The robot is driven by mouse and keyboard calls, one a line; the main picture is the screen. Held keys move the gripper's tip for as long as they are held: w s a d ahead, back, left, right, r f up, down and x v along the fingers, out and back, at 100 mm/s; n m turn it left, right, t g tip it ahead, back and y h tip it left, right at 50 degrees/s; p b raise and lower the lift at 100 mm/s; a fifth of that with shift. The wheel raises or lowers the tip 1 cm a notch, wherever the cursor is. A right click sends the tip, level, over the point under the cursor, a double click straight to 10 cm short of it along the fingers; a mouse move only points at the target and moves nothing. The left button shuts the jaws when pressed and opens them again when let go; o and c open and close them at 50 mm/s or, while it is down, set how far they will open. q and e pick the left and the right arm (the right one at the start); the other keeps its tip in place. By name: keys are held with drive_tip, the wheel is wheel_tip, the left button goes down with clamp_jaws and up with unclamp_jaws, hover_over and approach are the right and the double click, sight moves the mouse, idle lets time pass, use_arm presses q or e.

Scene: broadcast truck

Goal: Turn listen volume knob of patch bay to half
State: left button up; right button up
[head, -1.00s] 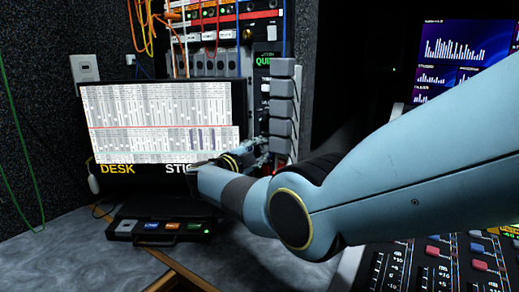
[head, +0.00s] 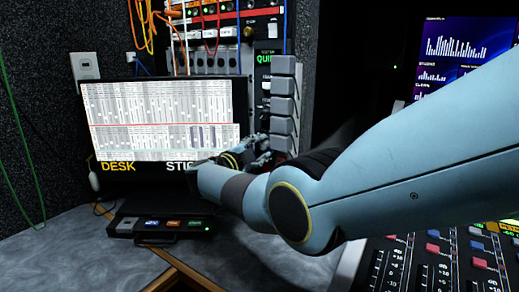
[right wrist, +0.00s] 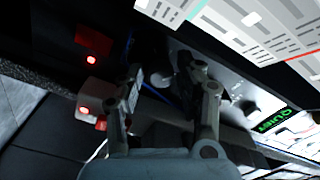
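The patch bay (head: 222,37) is the upright rack behind and above the monitor, with an orange-red strip and plugged cables. A brass-coloured round knob (head: 248,32) sits at its upper right; I cannot read its label, so I cannot tell if it is the listen volume knob. My right gripper (head: 262,145) is beside the monitor's lower right edge, below that knob and apart from it, partly hidden by my wrist. In the right wrist view its two fingers (right wrist: 168,88) stand apart, with a dark gap and no clear object held. My left gripper is out of view.
The monitor (head: 160,115) stands left of my right gripper. A column of grey blocks (head: 283,105) and a green-lettered QUIET sign (head: 264,60) are close above it. A mixing console (head: 430,265) fills the lower right. The grey desk (head: 60,250) is mostly clear at left.

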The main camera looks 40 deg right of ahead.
drive_tip(key=v, duration=1.2)
drive_tip(key=shift+a, duration=0.1)
